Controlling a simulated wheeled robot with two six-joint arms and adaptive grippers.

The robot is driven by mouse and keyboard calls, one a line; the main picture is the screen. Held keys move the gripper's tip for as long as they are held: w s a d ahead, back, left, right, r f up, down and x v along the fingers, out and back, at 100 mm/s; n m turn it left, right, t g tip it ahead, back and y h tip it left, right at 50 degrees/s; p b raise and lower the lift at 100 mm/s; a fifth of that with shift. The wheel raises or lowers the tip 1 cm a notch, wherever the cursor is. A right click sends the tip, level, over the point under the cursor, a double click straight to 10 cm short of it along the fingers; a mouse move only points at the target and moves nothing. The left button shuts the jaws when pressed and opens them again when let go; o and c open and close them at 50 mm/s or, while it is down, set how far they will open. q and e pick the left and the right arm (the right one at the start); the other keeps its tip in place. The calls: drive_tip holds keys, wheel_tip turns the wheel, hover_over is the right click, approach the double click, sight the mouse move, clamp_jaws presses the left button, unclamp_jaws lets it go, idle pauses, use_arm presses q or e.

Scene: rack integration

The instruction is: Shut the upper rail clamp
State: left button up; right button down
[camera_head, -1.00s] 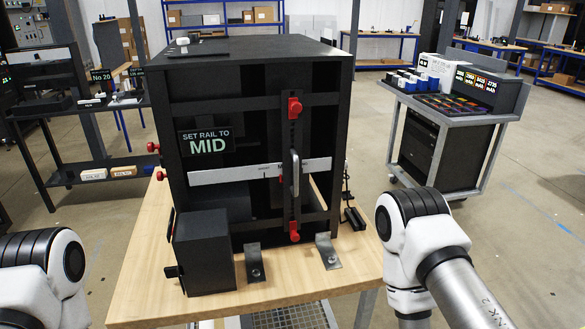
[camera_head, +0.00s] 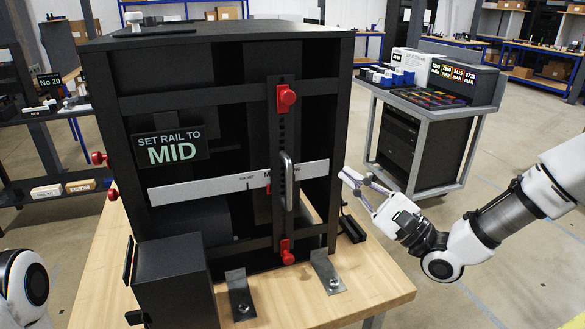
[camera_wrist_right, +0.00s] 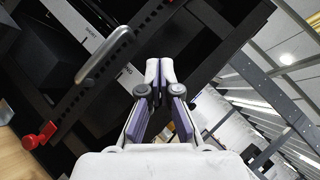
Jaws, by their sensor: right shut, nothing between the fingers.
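The upper rail clamp (camera_head: 286,98) is a red block with a knob at the top of the upright slotted rail (camera_head: 281,140) on the black rack's front. I cannot tell its lever's position. The matching red lower clamp (camera_head: 287,252) sits at the rail's foot and shows in the right wrist view (camera_wrist_right: 40,135); the upper clamp is outside that view. A silver handle (camera_head: 288,182) stands midway on the rail. My right gripper (camera_head: 345,178) is shut and empty, right of the handle and lower than the upper clamp, apart from both. My left gripper is out of view.
The black rack (camera_head: 200,50) stands on a wooden table (camera_head: 360,290). It bears a "SET RAIL TO MID" sign (camera_head: 170,146) and a silver scale strip (camera_head: 190,191). Metal brackets (camera_head: 326,272) and a black box (camera_head: 175,280) stand in front. A grey cart (camera_head: 440,110) is behind right.

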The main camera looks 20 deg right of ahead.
sight(286, 102)
wheel_tip(286, 102, up, 5)
drive_tip(key=s, duration=0.2)
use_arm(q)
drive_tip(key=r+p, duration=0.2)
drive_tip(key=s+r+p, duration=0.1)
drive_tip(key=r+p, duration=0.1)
use_arm(e)
drive_tip(key=s+a+r+x, duration=0.1)
drive_tip(key=x, duration=1)
drive_tip(key=shift+a+r+n+t, duration=0.25)
drive_tip(key=shift+a+n+t, duration=0.05)
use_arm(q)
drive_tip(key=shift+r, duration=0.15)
use_arm(e)
drive_tip(key=shift+d, duration=0.1)
